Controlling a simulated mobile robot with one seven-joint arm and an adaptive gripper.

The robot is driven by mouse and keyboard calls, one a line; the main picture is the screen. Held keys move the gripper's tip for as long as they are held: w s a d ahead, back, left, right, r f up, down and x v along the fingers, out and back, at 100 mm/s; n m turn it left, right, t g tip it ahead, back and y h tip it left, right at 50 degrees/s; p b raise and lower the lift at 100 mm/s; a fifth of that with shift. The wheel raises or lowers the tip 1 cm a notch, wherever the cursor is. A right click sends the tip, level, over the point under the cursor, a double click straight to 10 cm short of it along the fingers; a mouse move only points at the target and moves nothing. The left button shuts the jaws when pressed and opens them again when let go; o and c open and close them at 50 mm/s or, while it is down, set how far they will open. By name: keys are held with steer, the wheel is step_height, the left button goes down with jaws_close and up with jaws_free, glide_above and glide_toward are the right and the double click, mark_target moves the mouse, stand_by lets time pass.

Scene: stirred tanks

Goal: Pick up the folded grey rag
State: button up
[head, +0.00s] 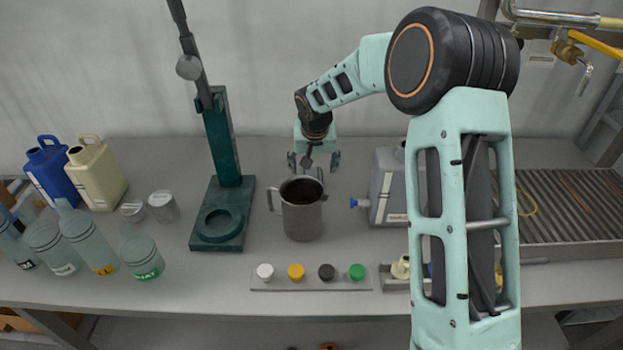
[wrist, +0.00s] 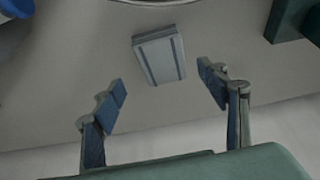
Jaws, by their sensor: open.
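The folded grey rag (wrist: 159,58) shows in the wrist view as a flat grey block with darker stripes along its sides. It lies on the bench, just beyond my fingertips and roughly centred between them. My gripper (wrist: 162,80) is open and empty, with its two blue-padded fingers spread to either side. In the head view my gripper (head: 314,165) points down behind the steel jug (head: 302,219). I cannot make out the rag there; the jug seems to hide it.
A green stand (head: 219,213) is left of the jug, and a grey canister (head: 388,190) with a blue spout is on the right. Several bottles (head: 84,238) are at the far left. A strip of coloured caps (head: 311,283) lies in front. The wall is close behind.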

mark_target(311, 175)
steer(key=x, duration=0.4)
steer(key=shift+a+f, duration=0.2)
steer(key=shift+f, duration=0.2)
steer(key=shift+c, duration=0.2)
steer(key=c, duration=1.1)
